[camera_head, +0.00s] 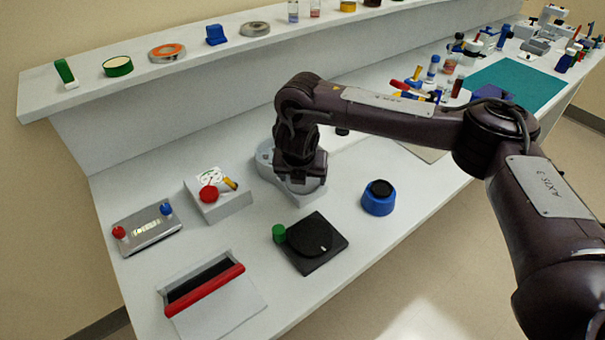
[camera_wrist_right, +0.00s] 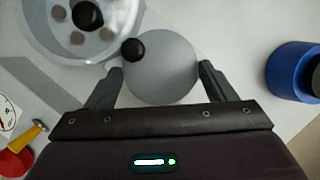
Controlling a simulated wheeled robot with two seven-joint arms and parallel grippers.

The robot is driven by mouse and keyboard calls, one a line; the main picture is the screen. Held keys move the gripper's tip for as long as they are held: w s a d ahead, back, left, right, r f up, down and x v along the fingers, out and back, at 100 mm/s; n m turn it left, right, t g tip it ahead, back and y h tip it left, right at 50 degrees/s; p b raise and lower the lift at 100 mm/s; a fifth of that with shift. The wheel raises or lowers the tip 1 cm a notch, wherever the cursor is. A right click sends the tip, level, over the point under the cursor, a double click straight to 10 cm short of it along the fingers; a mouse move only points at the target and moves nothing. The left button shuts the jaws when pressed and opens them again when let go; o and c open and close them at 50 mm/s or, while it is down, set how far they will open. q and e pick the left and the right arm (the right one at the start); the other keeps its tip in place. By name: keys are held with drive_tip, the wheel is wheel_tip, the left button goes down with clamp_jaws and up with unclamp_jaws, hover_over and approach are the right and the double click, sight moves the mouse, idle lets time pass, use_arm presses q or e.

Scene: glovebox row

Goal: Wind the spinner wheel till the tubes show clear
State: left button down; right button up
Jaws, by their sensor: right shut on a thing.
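The spinner stands on the white bench under my right arm; its pale grey bowl (camera_head: 264,158) shows partly in the head view. In the right wrist view the spinner bowl (camera_wrist_right: 38,48) is at the upper left, around a black hub. The tubes (camera_wrist_right: 77,38) show there as several brownish-grey round spots, not clear. The spinner wheel (camera_wrist_right: 165,75) is a grey disc with a black knob (camera_wrist_right: 133,50) near its upper left edge. My right gripper (camera_wrist_right: 160,68) is shut on the wheel, one finger on each side. My left gripper is out of view.
A blue pot (camera_head: 378,200) with a black top stands right of the spinner. A black plate (camera_head: 312,243) with a green knob lies in front. A gauge box (camera_head: 217,203) stands left, beyond it a grey panel (camera_head: 147,232).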

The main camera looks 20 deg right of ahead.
drive_tip(key=shift+w, duration=0.1)
drive_tip(key=o, duration=1)
drive_tip(key=p+v, duration=0.2)
drive_tip(key=v, duration=0.6)
drive_tip(key=shift+f, duration=0.1)
